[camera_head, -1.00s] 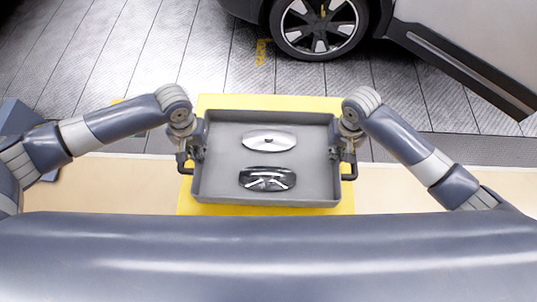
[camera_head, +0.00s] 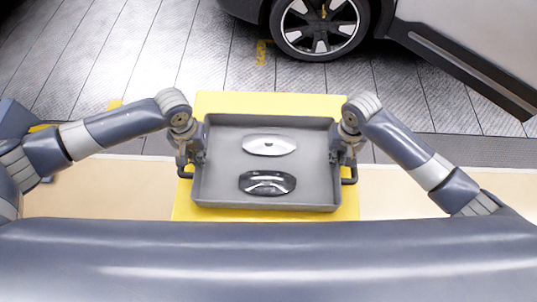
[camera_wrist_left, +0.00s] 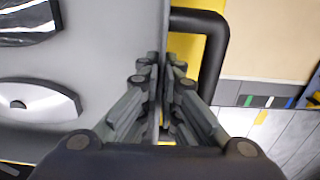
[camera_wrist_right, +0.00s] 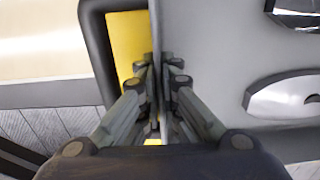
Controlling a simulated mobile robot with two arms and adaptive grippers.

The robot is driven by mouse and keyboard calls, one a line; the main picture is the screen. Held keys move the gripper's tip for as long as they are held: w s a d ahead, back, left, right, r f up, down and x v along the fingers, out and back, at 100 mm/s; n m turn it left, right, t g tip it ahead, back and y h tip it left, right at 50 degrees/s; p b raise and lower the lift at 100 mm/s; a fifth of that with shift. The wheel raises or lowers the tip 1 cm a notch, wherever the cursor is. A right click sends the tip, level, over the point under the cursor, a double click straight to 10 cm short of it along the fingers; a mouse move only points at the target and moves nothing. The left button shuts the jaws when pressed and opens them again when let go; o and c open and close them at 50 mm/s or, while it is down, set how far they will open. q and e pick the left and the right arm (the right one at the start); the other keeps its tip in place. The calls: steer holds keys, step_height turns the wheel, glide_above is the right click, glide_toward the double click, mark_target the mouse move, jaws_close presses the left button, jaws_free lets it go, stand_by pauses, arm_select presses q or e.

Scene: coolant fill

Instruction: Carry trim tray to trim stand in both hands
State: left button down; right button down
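The grey trim tray (camera_head: 265,195) is level in front of me in the head view. It holds a silver trim piece (camera_head: 270,145) and a black-and-silver one (camera_head: 267,183). My left gripper (camera_head: 196,155) is at the tray's left wall, and the left wrist view shows its fingers (camera_wrist_left: 161,62) closed on both sides of that wall. My right gripper (camera_head: 338,155) is likewise at the right wall, with its fingers (camera_wrist_right: 161,64) closed on it. A yellow surface (camera_head: 265,100) lies under the tray. I cannot tell whether the tray touches it.
A black handle (camera_wrist_left: 215,50) sticks out from the tray's left side, and another (camera_wrist_right: 90,45) from its right. A beige floor strip (camera_head: 100,190) lies around the yellow surface. A car with a dark wheel (camera_head: 318,25) stands beyond, across grey floor plates (camera_head: 180,60).

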arm_select(q)
steer(key=shift+w+f, duration=0.1)
steer(key=shift+f, duration=0.05)
arm_select(e)
steer(key=shift+w+f, duration=0.1)
steer(key=shift+f, duration=0.1)
arm_select(q)
steer(key=c, duration=2.2)
jaws_free()
steer(key=shift+f, duration=0.15)
arm_select(e)
steer(key=c, duration=2.2)
jaws_free()
steer(key=shift+f, duration=0.15)
arm_select(q)
steer(key=o, duration=0.4)
arm_select(e)
steer(key=o, duration=0.4)
arm_select(q)
steer(key=shift+s, duration=0.25)
arm_select(e)
steer(key=shift+s, duration=0.25)
